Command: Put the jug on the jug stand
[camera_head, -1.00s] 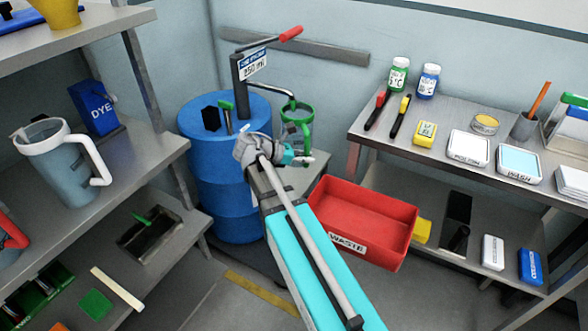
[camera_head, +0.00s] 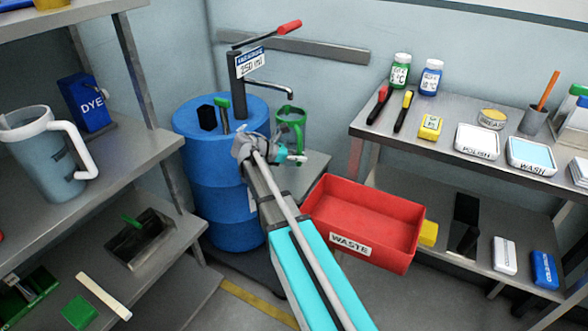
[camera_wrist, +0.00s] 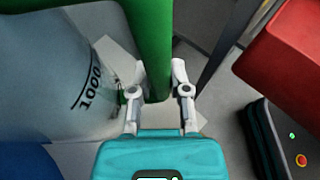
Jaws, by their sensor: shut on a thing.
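The jug (camera_head: 291,125) has a green rim and handle and hangs just below the pump spout, beside the blue drum. In the wrist view its pale body with a "1000" mark (camera_wrist: 92,88) fills the left side. My gripper (camera_wrist: 158,84) is shut on its green handle (camera_wrist: 151,45), one finger on each side. In the head view my gripper (camera_head: 285,153) is low on the jug's handle side. A small grey platform (camera_head: 317,167) shows behind and below the jug; I cannot tell if it is the jug stand. The jug's underside is hidden.
The blue drum (camera_head: 215,180) carries a hand pump with a "250 ml" sign (camera_head: 250,62). A red WASTE bin (camera_head: 375,250) is right of my arm. A white-handled jug (camera_head: 45,155) stands on the left shelf. The right bench (camera_head: 385,130) holds bottles, pens and pads.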

